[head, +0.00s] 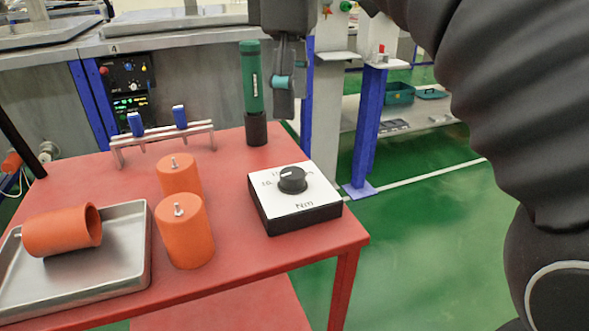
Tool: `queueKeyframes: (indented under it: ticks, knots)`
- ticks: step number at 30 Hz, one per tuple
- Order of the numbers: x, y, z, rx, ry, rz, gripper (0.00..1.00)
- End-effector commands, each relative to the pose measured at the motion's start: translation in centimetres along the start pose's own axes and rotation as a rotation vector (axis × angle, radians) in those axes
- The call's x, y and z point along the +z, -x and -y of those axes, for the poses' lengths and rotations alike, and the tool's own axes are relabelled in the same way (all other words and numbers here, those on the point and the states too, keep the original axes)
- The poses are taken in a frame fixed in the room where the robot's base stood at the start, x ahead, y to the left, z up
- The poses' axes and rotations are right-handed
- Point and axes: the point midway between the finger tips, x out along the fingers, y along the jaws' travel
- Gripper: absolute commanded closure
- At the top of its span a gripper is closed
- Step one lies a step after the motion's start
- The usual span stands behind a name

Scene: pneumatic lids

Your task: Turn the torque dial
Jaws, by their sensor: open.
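The torque dial (293,180) is a black round knob with a white pointer mark. It sits on the white top of a black box (305,215) marked "Nm", near the right edge of the red table. My gripper (283,100) is open and hangs above the table, behind and above the dial, apart from it. Its fingers are seen nearly edge-on, close beside a green cylindrical tool (252,80) in the picture. I cannot tell from this view whether they touch the tool.
The green tool stands upright in a black holder (256,130). Two orange cylinders (184,230) stand left of the box. Another orange cylinder (60,232) lies in a metal tray (130,268). A rack (165,135) holds two blue items. The red table (235,262) is clear around the box.

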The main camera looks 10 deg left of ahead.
Motion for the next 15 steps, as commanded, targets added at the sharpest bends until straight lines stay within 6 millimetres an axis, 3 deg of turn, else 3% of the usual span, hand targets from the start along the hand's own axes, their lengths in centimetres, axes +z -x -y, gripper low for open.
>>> queueKeyframes:
  ticks: [15]
  knots:
    - [0.1, -9.6, 0.0, 0.0, -0.003, 0.0, 0.35]
